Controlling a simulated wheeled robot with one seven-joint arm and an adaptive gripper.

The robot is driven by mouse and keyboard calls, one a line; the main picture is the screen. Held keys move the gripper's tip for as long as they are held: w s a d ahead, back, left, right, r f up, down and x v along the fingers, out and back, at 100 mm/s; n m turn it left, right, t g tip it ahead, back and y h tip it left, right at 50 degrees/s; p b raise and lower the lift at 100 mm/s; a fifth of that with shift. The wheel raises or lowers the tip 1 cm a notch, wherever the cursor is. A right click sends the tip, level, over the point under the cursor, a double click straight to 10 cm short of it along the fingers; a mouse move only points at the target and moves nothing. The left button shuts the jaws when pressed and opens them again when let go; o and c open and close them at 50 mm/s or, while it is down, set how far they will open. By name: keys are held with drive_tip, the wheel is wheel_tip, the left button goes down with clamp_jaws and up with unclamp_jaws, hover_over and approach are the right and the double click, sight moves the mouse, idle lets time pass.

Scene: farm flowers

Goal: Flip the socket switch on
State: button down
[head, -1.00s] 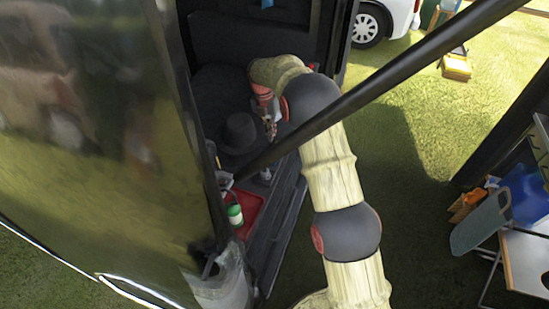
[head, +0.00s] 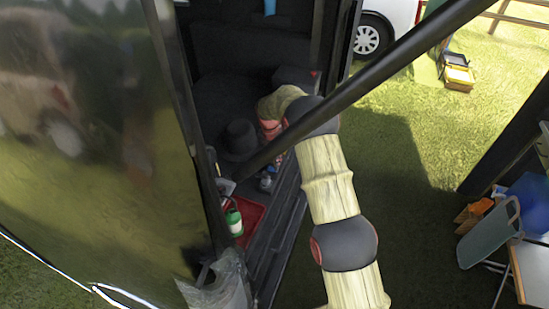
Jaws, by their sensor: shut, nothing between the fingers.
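I cannot make out a socket or its switch in the head view. My gripper (head: 271,132) hangs at the end of my arm, inside the open dark vehicle compartment, just right of a black hat. Only its reddish upper part shows clearly. A black strut and my arm cover much of the finger area, and the fingers look shut and empty. I cannot tell whether they touch anything.
The black strut (head: 375,82) crosses in front of the compartment. Inside are the black hat (head: 239,138) and a red tray (head: 252,212) with a green-and-white bottle (head: 234,222). A large glossy panel (head: 85,140) borders the left.

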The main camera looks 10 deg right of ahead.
drive_tip(key=shift+d+f, duration=0.1)
drive_tip(key=shift+f, duration=0.5)
drive_tip(key=shift+s+d+f+p, duration=0.1)
drive_tip(key=shift+f+p, duration=0.25)
drive_tip(key=shift+r, duration=0.1)
drive_tip(key=shift+w+a+r+p, duration=0.25)
drive_tip(key=shift+w+a+p, duration=0.15)
drive_tip(key=shift+a, duration=0.25)
